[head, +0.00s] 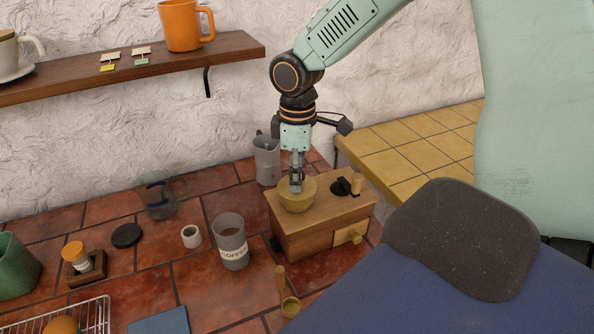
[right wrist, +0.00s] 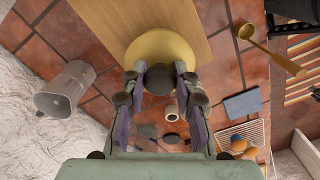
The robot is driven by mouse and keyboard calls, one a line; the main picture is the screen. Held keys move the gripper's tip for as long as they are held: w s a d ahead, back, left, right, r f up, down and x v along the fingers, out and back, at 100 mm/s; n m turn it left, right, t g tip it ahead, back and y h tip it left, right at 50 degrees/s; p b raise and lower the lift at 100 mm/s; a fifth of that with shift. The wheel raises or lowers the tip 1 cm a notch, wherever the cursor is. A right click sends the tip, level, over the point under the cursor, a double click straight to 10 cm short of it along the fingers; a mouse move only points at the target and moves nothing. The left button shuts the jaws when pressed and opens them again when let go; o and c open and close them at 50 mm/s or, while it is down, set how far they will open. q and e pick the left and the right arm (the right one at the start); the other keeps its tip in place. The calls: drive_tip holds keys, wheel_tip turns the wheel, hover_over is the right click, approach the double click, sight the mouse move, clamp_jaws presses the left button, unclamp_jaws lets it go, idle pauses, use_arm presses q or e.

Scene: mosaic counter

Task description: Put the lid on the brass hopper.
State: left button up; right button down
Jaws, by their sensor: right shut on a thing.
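The brass hopper (head: 297,200) sits on top of a wooden grinder box (head: 310,230). My right gripper (head: 296,184) points straight down over the hopper's middle. In the right wrist view its fingers (right wrist: 160,85) are shut on a dark round knob (right wrist: 160,79) at the centre of a round brass lid (right wrist: 160,46). The lid covers the hopper's mouth from above in that view. The gripper partly hides the hopper's top, so I cannot tell whether the lid rests on the rim or hovers just over it. My left gripper is not in view.
A black crank (head: 341,187) with a wooden knob stands beside the hopper. A grey pitcher (head: 266,160) stands behind it. A coffee canister (head: 230,242), a small white cup (head: 191,236) and a brass scoop (head: 289,304) are nearby. A shelf (head: 150,65) hangs at upper left.

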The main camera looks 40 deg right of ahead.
drive_tip(key=c, duration=0.9)
unclamp_jaws()
drive_tip(key=shift+c, duration=0.2)
drive_tip(key=o, duration=0.5)
drive_tip(key=shift+r, duration=0.1)
wheel_tip(320, 180, up, 5)
drive_tip(key=p, duration=0.5)
drive_tip(key=shift+p, duration=0.35)
drive_tip(key=shift+r+p, duration=0.45)
drive_tip(key=shift+r, duration=0.5)
